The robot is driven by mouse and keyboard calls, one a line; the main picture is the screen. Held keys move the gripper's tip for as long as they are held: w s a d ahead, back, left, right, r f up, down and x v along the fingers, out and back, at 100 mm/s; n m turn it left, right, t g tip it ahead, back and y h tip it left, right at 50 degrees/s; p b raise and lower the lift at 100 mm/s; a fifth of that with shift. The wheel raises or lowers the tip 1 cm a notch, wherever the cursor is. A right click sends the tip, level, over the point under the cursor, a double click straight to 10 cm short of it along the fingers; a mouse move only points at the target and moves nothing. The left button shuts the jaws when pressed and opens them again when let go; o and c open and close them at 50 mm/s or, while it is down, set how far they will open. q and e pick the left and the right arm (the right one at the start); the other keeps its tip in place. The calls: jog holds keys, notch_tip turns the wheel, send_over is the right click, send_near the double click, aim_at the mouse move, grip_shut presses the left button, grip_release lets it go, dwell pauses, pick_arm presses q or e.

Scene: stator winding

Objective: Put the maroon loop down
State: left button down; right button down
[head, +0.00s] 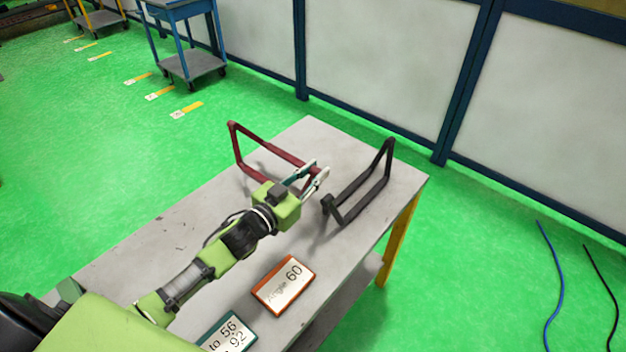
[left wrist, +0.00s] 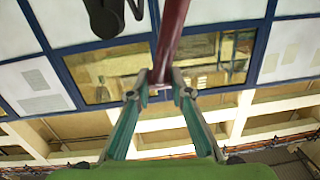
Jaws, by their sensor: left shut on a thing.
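The maroon loop (head: 272,149) is a bent, angular frame at the far part of the grey table (head: 325,135). My left gripper (head: 318,172) is shut on its right end. In the left wrist view the maroon bar (left wrist: 172,40) runs up from between the fingertips of my left gripper (left wrist: 160,90). The loop's left side stands up; whether its underside touches the table I cannot tell. My right gripper is not in view.
A black loop (head: 367,189) stands just right of my left gripper. The table's left part is clear. A blue cart (head: 190,65) stands far behind.

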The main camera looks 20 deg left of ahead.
pick_arm(q)
jog(key=w+f, duration=0.1)
jog(key=w+a+f, duration=0.1)
jog(key=w+f, duration=0.1)
jog(key=shift+a+f, duration=0.1)
jog(key=shift+f, duration=0.2)
jog(key=shift+f+p, duration=0.3)
jog(key=shift+f, duration=1.25)
jog(key=c, duration=2.1)
grip_release()
jog(key=shift+f, duration=0.1)
jog(key=shift+c, duration=0.2)
jog(key=shift+s, duration=0.15)
jog(key=b+v, duration=0.1)
jog(key=v, duration=1.1)
jog(key=shift+b, duration=0.35)
